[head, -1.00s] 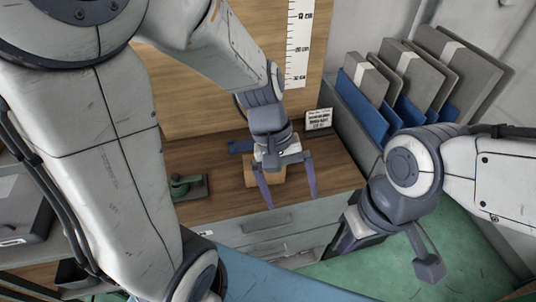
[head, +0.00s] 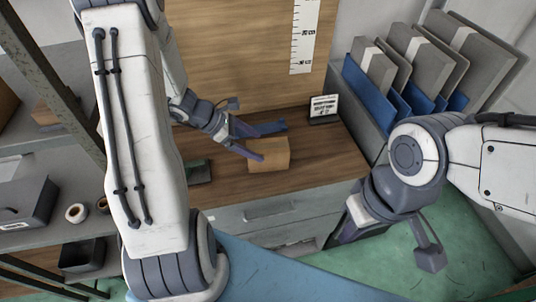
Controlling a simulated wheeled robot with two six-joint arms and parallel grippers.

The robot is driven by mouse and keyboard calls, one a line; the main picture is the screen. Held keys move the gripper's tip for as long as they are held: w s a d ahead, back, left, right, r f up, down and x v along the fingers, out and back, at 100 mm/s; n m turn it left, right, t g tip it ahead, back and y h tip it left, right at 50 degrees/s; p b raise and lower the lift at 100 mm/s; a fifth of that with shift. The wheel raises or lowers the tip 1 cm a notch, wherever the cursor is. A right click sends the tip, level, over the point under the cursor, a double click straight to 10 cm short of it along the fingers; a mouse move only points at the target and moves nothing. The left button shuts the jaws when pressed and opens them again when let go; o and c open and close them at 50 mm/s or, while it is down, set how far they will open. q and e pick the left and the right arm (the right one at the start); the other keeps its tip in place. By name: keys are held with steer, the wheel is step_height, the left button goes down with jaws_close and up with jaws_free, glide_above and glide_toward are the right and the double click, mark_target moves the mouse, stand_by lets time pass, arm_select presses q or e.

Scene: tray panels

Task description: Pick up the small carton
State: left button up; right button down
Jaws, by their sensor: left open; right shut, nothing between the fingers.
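The small brown carton (head: 272,157) sits on the wooden counter, right of centre in the head view. My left gripper (head: 259,144) is open and comes in from the left. Its near finger lies at the carton's left side in the picture, and its far finger points past the carton's back left. I cannot tell whether either finger touches the carton. My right gripper (head: 341,234) is shut and empty, low at the right, in front of the counter and away from the carton. Its own wrist partly hides it.
A small label stand (head: 323,108) is at the back right. A rack of grey folders (head: 440,60) stands at the right. A dark plate (head: 200,172) lies left of the carton, partly hidden by my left arm. Shelves are at the left.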

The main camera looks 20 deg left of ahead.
mark_target(268, 151)
arm_select(q)
steer(key=p+x, duration=0.1)
steer(key=x, duration=0.4)
steer(key=shift+d, duration=0.3)
steer(key=c, duration=1.5)
steer(key=shift+w, duration=0.1)
steer(key=shift+c, duration=0.3)
steer(key=shift+r, duration=0.2)
